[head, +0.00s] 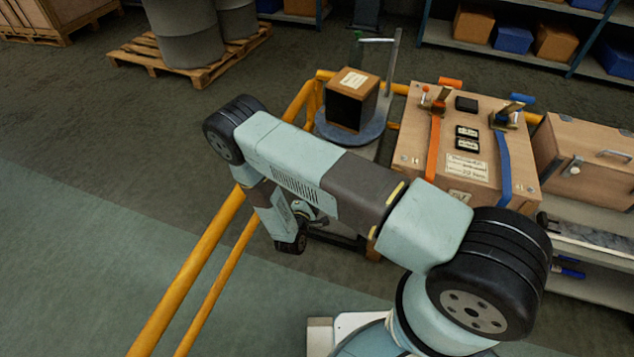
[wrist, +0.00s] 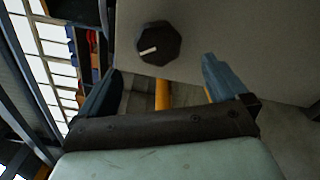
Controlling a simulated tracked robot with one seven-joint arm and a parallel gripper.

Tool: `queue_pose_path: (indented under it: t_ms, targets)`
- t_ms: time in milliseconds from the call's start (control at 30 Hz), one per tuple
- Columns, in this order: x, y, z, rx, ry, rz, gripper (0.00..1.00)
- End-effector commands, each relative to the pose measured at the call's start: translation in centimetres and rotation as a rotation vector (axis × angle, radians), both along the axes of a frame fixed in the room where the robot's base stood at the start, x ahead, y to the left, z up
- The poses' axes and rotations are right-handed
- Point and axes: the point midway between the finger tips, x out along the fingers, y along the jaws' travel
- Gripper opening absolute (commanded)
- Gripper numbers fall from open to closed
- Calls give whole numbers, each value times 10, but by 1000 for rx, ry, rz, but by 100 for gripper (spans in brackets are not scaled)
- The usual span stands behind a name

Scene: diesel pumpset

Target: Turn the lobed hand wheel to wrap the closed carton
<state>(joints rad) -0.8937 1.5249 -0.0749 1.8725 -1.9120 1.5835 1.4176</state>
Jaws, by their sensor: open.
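The closed carton (head: 358,84) stands upright on a round grey turntable (head: 372,131) beside a grey post (head: 391,62). Its top is brown with a white label, and its near side looks black. The lobed hand wheel (wrist: 159,43) shows in the wrist view as a black knob with a white mark, on a grey panel. My gripper (wrist: 161,66) is open and empty, its two fingers apart on either side below the wheel, with no contact visible. In the head view my arm hides the wheel, and the gripper is hard to make out.
Yellow rails (head: 212,238) run along the left of the stand. A large strapped crate (head: 410,148) stands right of the turntable, with a wooden case (head: 585,150) beyond it. Drums on a pallet (head: 147,52) stand at the back left. The floor at left is clear.

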Motion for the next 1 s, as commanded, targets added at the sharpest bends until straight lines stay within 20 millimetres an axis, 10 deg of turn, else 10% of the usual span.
queue_pose_path:
  t_ms: [300,1000]
  targets:
    - [-38,14,-1,0,2,1,100]
    - [-45,13,-5,-258,96,6,100]
